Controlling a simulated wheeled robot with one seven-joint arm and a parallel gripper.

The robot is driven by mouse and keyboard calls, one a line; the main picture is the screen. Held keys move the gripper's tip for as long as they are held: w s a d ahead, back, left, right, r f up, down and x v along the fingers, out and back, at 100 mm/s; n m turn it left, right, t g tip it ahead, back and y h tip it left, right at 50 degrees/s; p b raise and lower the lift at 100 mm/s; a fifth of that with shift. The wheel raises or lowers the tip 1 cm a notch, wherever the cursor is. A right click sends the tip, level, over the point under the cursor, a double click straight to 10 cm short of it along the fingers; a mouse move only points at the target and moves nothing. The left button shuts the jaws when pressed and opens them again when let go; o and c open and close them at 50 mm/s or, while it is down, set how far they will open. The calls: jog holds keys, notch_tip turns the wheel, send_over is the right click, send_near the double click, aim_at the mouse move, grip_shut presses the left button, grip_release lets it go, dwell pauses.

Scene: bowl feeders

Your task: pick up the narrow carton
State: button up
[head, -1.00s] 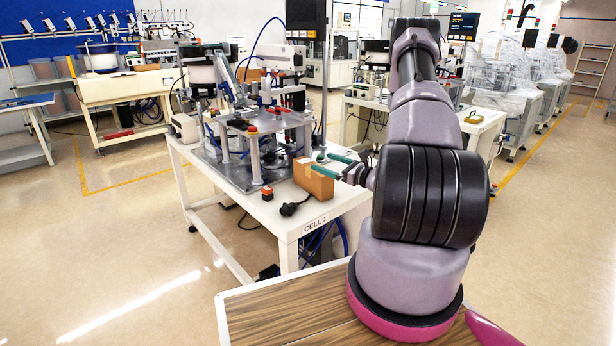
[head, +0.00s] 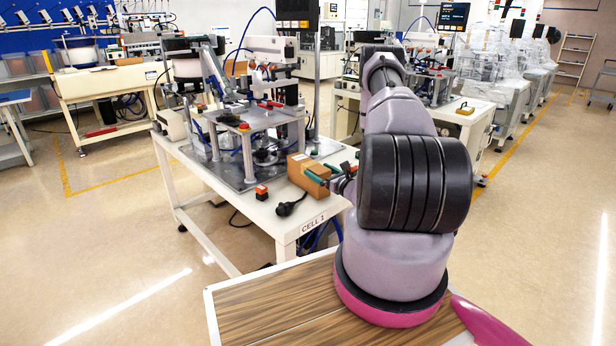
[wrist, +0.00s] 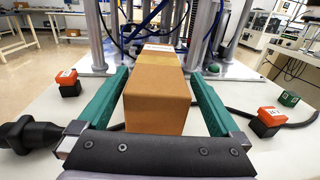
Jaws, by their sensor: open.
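The narrow carton (head: 303,166) is a brown box lying on the white table labelled CELL 1, near its front edge. It also shows in the wrist view (wrist: 158,100), pointing away from me, with a pale label on its far top. My gripper (head: 320,171) is at the near end of the carton. In the wrist view my gripper (wrist: 159,73) is open, with one green finger on each side of the carton. A narrow gap shows beside each finger, wider on the right. The carton's underside is hidden.
A bowl feeder fixture with metal posts (head: 255,125) stands just behind the carton. A black plug (wrist: 30,134) lies at the near left.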

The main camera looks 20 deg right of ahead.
aim_at(312, 165)
jog(key=x, duration=0.4)
jog(key=shift+w+a+f, duration=0.1)
jog(key=shift+a+f, duration=0.05)
jog(key=shift+a, duration=0.05)
grip_shut()
